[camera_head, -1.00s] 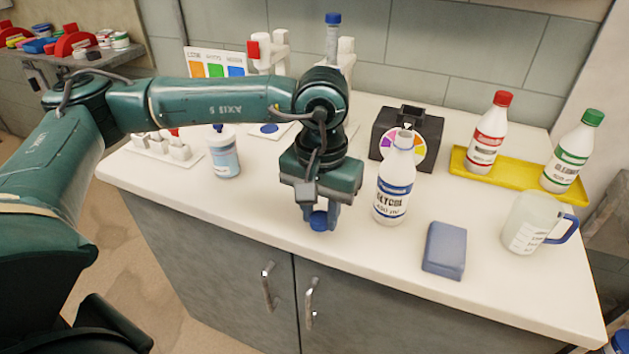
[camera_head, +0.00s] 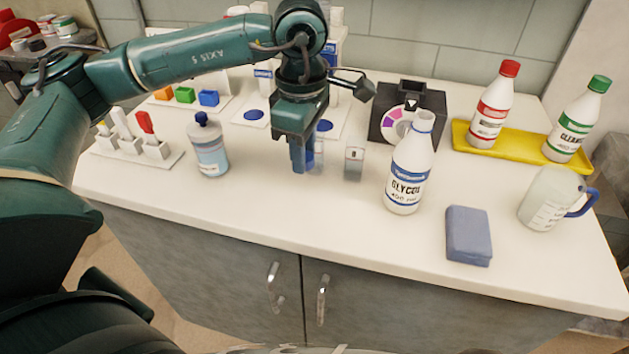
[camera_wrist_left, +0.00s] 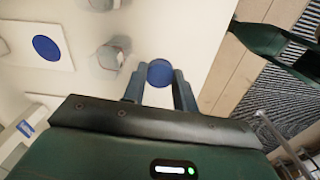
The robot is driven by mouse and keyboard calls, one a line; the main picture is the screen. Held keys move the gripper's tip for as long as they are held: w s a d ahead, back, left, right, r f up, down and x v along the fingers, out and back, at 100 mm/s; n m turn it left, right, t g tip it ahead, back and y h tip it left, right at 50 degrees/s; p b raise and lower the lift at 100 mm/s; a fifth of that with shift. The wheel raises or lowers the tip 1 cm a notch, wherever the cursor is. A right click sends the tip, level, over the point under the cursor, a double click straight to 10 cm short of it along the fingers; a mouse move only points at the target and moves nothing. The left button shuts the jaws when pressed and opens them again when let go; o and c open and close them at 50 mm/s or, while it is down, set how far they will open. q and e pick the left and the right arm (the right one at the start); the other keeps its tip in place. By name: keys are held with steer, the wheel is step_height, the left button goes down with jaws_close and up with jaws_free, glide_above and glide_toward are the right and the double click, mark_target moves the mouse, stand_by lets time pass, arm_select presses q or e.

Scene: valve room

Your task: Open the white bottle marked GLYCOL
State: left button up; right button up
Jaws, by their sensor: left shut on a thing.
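The white GLYCOL bottle (camera_head: 410,171) stands upright on the counter, right of my left gripper and apart from it. Its neck is bare, with no cap on it. My left gripper (camera_head: 302,165) points down over the counter, left of the bottle. In the left wrist view its fingers (camera_wrist_left: 160,88) are shut on a round blue cap (camera_wrist_left: 160,72). In the head view the cap is mostly hidden by the fingers. My right gripper is not in view.
A blue-grey block (camera_head: 468,236) lies right of the bottle, near a measuring jug (camera_head: 546,198). A yellow tray (camera_head: 514,148) holds red- and green-capped bottles. A black box (camera_head: 394,113) stands behind. A small clear container (camera_head: 354,163) stands right of my gripper. A blue-capped bottle (camera_head: 210,150) stands left.

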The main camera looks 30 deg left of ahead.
arm_select(q)
steer(key=n, duration=0.3)
steer(key=a+n, duration=0.1)
steer(key=n, duration=0.1)
steer(key=shift+w+a+r, duration=0.1)
steer(key=shift+w+r, duration=0.05)
steer(key=shift+w, duration=0.1)
steer(key=a+n, duration=0.1)
steer(key=n, duration=0.4)
step_height(320, 180, up, 2)
steer(key=n+b, duration=0.2)
steer(key=n, duration=2.1)
glide_above(270, 174)
step_height(270, 174, down, 4)
steer(key=shift+r, duration=0.15)
steer(key=shift+f+b, duration=0.35)
steer(key=shift+f, duration=2.5)
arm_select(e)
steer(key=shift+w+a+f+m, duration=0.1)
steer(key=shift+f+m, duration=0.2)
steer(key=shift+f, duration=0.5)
arm_select(q)
steer(key=shift+f, duration=0.15)
steer(key=o, duration=1.1)
